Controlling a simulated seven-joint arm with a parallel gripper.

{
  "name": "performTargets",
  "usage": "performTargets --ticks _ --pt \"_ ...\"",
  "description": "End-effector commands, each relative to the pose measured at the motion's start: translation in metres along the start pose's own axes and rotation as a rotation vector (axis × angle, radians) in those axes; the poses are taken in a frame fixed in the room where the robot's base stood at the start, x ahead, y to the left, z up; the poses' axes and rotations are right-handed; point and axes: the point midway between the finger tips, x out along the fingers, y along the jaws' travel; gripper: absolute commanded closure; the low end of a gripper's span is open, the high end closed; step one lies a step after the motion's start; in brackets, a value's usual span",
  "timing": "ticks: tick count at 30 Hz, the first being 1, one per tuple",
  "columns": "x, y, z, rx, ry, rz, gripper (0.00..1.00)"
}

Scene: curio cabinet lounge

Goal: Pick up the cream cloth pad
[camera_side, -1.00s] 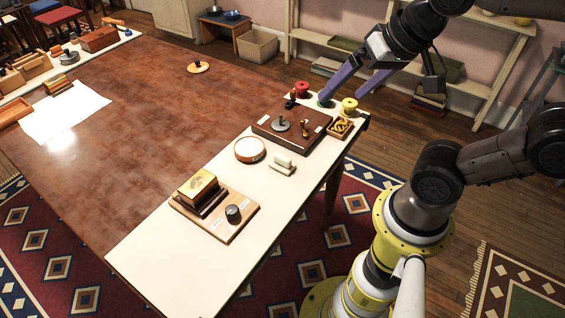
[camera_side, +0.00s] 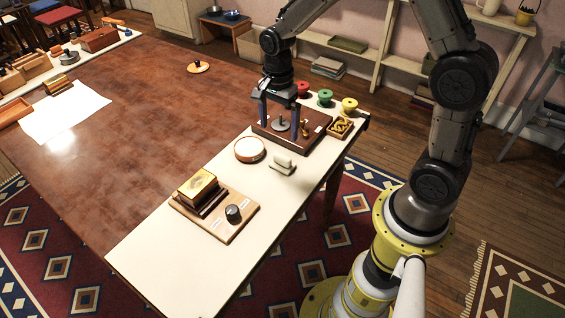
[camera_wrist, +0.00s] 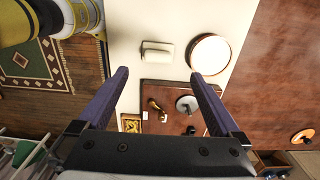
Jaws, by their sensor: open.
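The cream cloth pad (camera_side: 282,165) appears to be the small pale piece with a raised ridge, lying on the cream runner beside a round wooden-rimmed dish. It also shows in the wrist view (camera_wrist: 157,52), just beyond the line of my fingertips. My gripper (camera_side: 280,123) points down, open and empty, above the dark brown board with knobs, farther back on the table than the pad. In the wrist view, my gripper (camera_wrist: 159,73) has its two purple fingers wide apart with nothing between them.
The round dish (camera_side: 250,150) is close to the pad. The brown board (camera_side: 313,138) carries a grey knob and a brass piece. A small tray (camera_side: 341,129) and coloured spools (camera_side: 325,97) stand behind. A wooden board with a gold-topped block (camera_side: 199,186) lies nearer the camera.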

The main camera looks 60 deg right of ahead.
Motion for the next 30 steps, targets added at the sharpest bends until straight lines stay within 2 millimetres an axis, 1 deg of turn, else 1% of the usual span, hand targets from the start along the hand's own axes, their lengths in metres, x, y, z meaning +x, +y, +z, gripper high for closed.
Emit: performTargets --ticks 3,9,12,17,20,25,27,30 --pt "0.023 0.003 0.0 -0.001 -0.001 0.007 0.0" --pt "0.058 0.002 0.0 -0.001 0.0 0.004 0.0" --pt "0.069 0.001 0.0 -0.002 0.0 0.003 0.0" --pt "0.078 0.002 0.0 -0.002 0.0 0.001 0.0" --pt "0.089 0.003 -0.001 -0.002 0.0 0.003 0.0" --pt "0.114 0.004 -0.002 -0.002 0.0 0.004 0.0" --pt "0.121 0.004 -0.002 -0.002 0.0 0.002 0.0" --pt "0.126 0.004 -0.002 -0.002 0.0 0.001 0.0"
